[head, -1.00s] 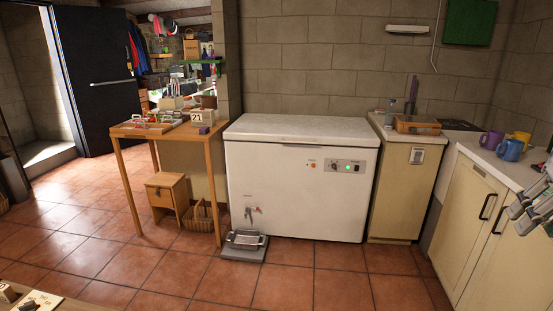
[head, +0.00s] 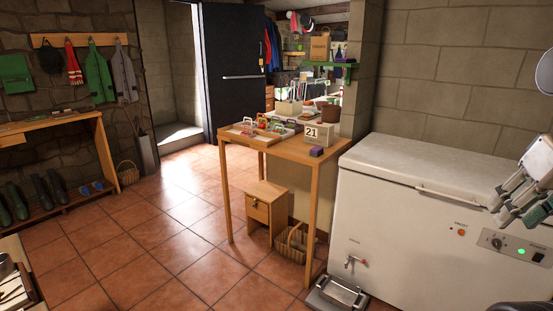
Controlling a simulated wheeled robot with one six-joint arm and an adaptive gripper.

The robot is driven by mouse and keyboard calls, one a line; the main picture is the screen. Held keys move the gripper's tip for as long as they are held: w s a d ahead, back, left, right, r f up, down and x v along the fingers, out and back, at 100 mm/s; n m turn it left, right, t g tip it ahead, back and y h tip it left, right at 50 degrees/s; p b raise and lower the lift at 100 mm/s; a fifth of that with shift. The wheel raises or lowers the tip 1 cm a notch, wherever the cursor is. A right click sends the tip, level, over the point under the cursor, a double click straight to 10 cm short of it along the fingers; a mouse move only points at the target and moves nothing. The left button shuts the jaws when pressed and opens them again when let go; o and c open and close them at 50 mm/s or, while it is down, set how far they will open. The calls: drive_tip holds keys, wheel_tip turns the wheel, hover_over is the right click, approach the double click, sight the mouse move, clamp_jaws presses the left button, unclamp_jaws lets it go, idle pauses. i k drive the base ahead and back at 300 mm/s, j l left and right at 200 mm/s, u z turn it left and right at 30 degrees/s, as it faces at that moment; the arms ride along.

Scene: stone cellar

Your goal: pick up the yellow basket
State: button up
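Several small coloured items with handles (head: 262,127), red, green and yellowish among them, stand on a wooden table (head: 285,147) in the head view. They are too small to tell whether one is a yellow basket. A tan wicker basket (head: 291,245) sits on the floor under that table, partly hidden by a table leg. My gripper (head: 512,200) is at the right edge, in front of the white freezer and far from all of these. Its opening is unclear.
The white chest freezer (head: 400,220) stands right of the table, with a grey scale-like device (head: 338,293) on the floor before it. A small wooden cabinet (head: 267,208) is under the table. A bench with boots (head: 60,165) is at left. The tiled floor between is clear.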

sight(262, 126)
drive_tip(key=i+j+u, duration=0.15)
drive_tip(key=i+u, duration=0.2)
drive_tip(key=i, duration=0.15)
drive_tip(key=i+u, duration=0.35)
drive_tip(key=i+l+u, duration=0.15)
drive_tip(key=i+u, duration=0.2)
drive_tip(key=i, duration=0.25)
drive_tip(key=i+j+z, duration=0.1)
drive_tip(key=i, duration=0.35)
drive_tip(key=i+j+z, duration=0.1)
drive_tip(key=i, duration=0.4)
drive_tip(key=i+j+z, duration=0.25)
drive_tip(key=i+z, duration=0.15)
drive_tip(key=i+j+z, duration=0.6)
drive_tip(key=j+z, duration=0.15)
